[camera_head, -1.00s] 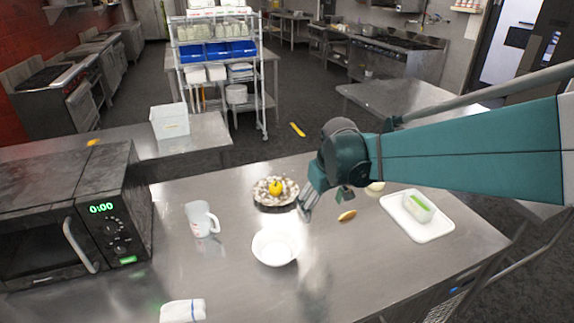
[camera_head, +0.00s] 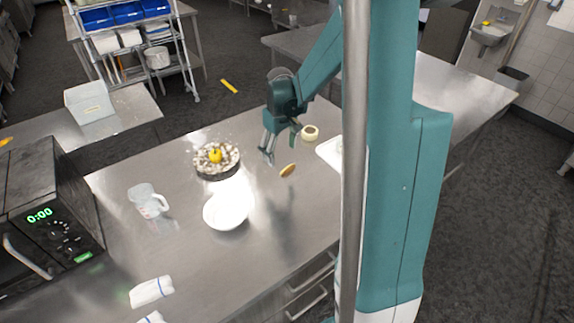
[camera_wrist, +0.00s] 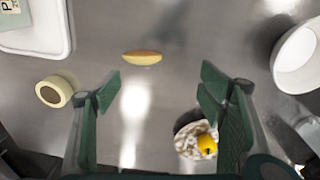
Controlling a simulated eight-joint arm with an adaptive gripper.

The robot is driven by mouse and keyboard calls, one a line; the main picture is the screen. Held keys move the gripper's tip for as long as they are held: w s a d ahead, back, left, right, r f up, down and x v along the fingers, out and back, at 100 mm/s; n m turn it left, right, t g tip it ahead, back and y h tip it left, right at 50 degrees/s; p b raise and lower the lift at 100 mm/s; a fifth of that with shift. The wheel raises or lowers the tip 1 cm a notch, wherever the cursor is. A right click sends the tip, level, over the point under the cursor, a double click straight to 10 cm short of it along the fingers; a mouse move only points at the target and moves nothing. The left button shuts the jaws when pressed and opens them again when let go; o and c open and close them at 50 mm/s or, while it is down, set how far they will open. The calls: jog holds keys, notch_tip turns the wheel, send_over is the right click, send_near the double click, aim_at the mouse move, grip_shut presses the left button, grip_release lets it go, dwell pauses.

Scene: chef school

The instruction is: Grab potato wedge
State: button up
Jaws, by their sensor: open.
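The potato wedge (camera_head: 288,170), a tan, elongated piece with a pale yellow edge, lies on the steel counter. In the wrist view the wedge (camera_wrist: 142,57) is beyond my fingertips, in line with the gap between them and a little left of its middle. My gripper (camera_head: 281,146) is open, with its fingers apart and nothing between them. It hangs over the counter just behind the wedge in the head view. In the wrist view my gripper (camera_wrist: 158,88) shows both green fingers, apart from the wedge.
A round roll-like item (camera_head: 310,132) is near my gripper. A bowl (camera_head: 228,207), a patterned dish (camera_head: 204,172) holding a yellow pepper-like item (camera_head: 215,156), and a measuring jug (camera_head: 147,200) stand to the left. A white tray (camera_head: 327,150) is partly hidden by my arm. Bare counter surrounds the wedge.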

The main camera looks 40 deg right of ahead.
jog(key=d+f, duration=0.1)
jog(key=d+p, duration=0.1)
jog(key=d, duration=0.1)
jog(key=shift+w+f+g, duration=0.3)
jog(key=shift+w+f, duration=0.1)
jog(key=shift+d+f+p, duration=0.35)
jog(key=shift+d+f, duration=0.1)
jog(key=shift+f, duration=0.15)
jog(key=shift+f, duration=1.15)
jog(key=shift+d+f, duration=0.2)
jog(key=shift+f, duration=2.4)
jog(key=c, duration=0.9)
